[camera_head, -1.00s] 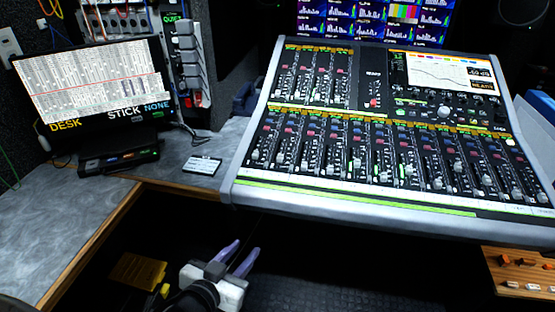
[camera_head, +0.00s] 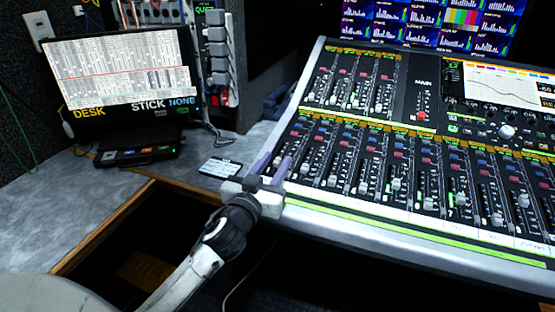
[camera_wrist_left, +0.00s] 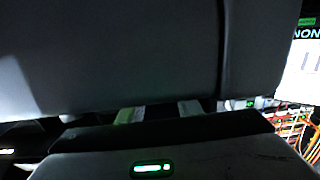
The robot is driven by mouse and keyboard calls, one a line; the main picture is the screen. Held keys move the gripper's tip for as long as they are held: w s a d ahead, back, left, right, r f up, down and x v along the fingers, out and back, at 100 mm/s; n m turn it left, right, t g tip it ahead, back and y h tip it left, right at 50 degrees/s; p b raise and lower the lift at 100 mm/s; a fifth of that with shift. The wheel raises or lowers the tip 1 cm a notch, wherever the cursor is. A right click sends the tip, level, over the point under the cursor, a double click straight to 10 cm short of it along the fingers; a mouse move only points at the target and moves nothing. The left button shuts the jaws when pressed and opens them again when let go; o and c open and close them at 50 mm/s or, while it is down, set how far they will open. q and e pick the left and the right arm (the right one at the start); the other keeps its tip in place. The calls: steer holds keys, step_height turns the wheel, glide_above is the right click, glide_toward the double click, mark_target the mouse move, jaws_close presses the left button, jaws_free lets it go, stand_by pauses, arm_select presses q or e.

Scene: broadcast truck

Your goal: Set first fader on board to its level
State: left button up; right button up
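The board (camera_head: 388,212) is a large sloped mixing console at the right of the head view. It has a lower row of faders with grey caps and a shorter upper row. The first fader (camera_head: 305,168) of the lower row is near its left end; its exact level is hard to read. My left gripper (camera_head: 269,168) is at the board's left front corner, left of the first fader, with its two purple-grey fingers apart and nothing between them. In the left wrist view the fingers (camera_wrist_left: 158,112) also stand apart below a large grey surface. My right gripper is out of view.
A monitor (camera_head: 118,72) marked DESK and STICK stands on the left of the grey desk (camera_head: 45,215). A labelled card (camera_head: 221,167) lies close to my left gripper. Screens (camera_head: 432,20) hang behind the board.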

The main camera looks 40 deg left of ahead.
mark_target(281, 153)
arm_select(q)
steer(key=shift+x, duration=0.85)
jaws_close()
steer(key=shift+w, duration=0.15)
steer(key=shift+r+x, duration=0.2)
steer(key=shift+x, duration=0.65)
steer(key=shift+w+a, duration=0.15)
steer(key=shift+w, duration=0.25)
jaws_free()
steer(key=shift+s, duration=0.1)
steer(key=v, duration=1)
steer(key=shift+s, duration=0.1)
